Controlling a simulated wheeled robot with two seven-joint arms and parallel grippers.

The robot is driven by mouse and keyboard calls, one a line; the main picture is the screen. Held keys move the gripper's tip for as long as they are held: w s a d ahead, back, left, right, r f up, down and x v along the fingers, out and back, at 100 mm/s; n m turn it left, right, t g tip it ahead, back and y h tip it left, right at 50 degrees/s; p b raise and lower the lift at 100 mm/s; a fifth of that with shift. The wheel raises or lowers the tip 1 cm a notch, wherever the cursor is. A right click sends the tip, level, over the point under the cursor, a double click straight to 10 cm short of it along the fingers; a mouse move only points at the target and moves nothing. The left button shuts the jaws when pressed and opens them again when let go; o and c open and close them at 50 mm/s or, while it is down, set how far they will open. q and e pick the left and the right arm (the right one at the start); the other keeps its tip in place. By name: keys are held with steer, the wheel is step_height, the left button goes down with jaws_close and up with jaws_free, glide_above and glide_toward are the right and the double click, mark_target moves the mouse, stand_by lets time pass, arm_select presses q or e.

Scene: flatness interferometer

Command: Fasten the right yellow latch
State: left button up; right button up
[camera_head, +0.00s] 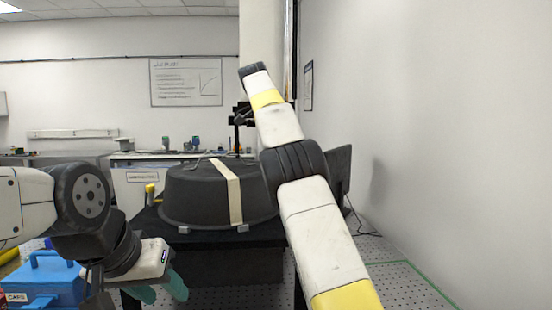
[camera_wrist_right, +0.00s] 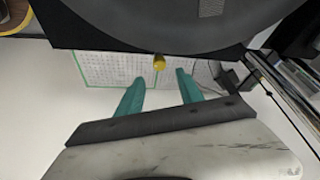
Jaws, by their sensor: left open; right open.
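A large black dome cover (camera_head: 200,195) with a pale strap sits on a black table (camera_head: 230,243). In the head view a yellow latch (camera_head: 150,190) stands at the dome's left; my right arm covers the dome's right edge, and no latch shows there. In the right wrist view a small yellow knob (camera_wrist_right: 159,62) shows at the edge of the black surface, below the grey dome rim; I cannot tell which latch it is. My right gripper (camera_wrist_right: 160,77) is open, the knob ahead between its fingertips, apparently untouched. My left gripper (camera_head: 159,290) is open and empty at the lower left.
A blue case (camera_head: 50,278) stands at the lower left beside my left arm. A white wall (camera_head: 420,140) closes the right side. A dark monitor-like panel (camera_head: 342,168) stands behind my right arm. A perforated floor with a green line (camera_head: 425,283) is clear at the lower right.

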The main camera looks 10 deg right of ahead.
steer(key=shift+s+a+r, duration=0.15)
steer(key=shift+a+r, duration=0.15)
steer(key=shift+a, duration=0.1)
steer(key=s+d+n+t+y, duration=0.2)
steer(key=s+d+n+y, duration=0.3)
steer(key=s+d, duration=0.6)
steer(key=s+a+f+n+t, duration=0.1)
steer(key=s+a+f+n, duration=0.1)
steer(key=s+f, duration=0.3)
steer(key=s+a+f+n+y, duration=0.1)
steer(key=s+f+n, duration=0.3)
steer(key=s, duration=0.6)
steer(key=s+a+f+n+t, duration=0.1)
steer(key=s+a+f+n, duration=0.2)
steer(key=s+f, duration=0.4)
steer(key=shift+s+a+f+t, duration=0.3)
steer(key=shift+s+a, duration=0.25)
steer(key=shift+s, duration=0.25)
